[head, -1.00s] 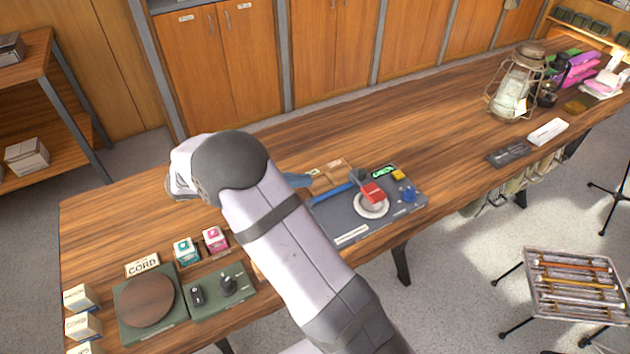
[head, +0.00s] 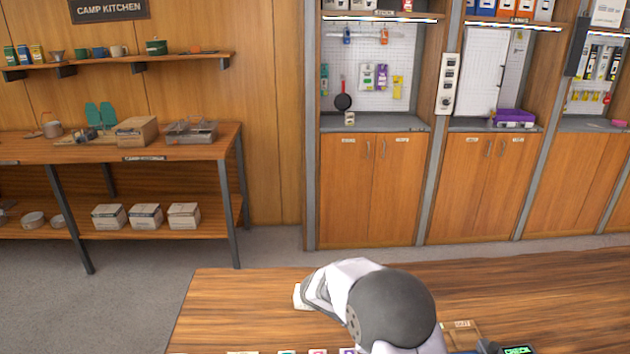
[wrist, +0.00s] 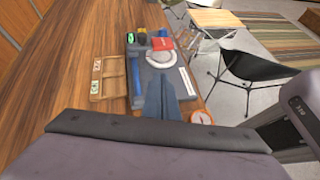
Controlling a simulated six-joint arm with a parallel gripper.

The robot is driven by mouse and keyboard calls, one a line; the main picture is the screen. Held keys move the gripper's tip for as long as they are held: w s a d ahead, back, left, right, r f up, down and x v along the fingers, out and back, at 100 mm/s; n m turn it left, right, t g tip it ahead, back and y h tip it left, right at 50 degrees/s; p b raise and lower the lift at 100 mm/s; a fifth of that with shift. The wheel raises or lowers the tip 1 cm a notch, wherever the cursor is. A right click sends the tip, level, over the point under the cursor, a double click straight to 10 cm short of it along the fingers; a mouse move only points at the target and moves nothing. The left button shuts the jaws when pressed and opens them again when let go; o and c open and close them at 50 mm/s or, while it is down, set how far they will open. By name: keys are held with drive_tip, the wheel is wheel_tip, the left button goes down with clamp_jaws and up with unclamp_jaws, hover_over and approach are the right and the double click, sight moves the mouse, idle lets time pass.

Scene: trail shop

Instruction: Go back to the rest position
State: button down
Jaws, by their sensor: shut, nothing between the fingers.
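My gripper (wrist: 168,98) shows in the wrist view with its dark blue-grey fingers together and nothing between them. A white ring-shaped dish (wrist: 161,59) and a red block (wrist: 161,44) are on the mat beyond the fingertips. In the head view my arm's bent white and dark grey joint (head: 392,308) stands over the near counter (head: 240,300); the fingers do not show there.
A wooden tray (wrist: 109,78) lies left of the mat. A round orange-rimmed item (wrist: 201,117) is near the counter's right edge. A black folding chair (wrist: 255,72) stands on the floor beyond. In the head view, wall cabinets (head: 370,190) and a shelf table (head: 150,150) stand behind the counter.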

drive_tip(key=s+m+y, duration=0.1)
drive_tip(key=s+y, duration=0.1)
drive_tip(key=s, duration=0.1)
drive_tip(key=s+a+m+y+p, duration=0.1)
drive_tip(key=s+m, duration=0.1)
drive_tip(key=s+a+m+y+p, duration=0.1)
drive_tip(key=s+m+y, duration=0.1)
drive_tip(key=s, duration=0.1)
drive_tip(key=shift+s+a+y, duration=0.2)
drive_tip(key=shift+s+y, duration=0.1)
drive_tip(key=s+a+m+t+y+p, duration=0.3)
drive_tip(key=s+a+m+y, duration=0.3)
drive_tip(key=m, duration=0.3)
drive_tip(key=shift+s+a+r, duration=0.25)
drive_tip(key=shift+a, duration=0.35)
idle(1.4)
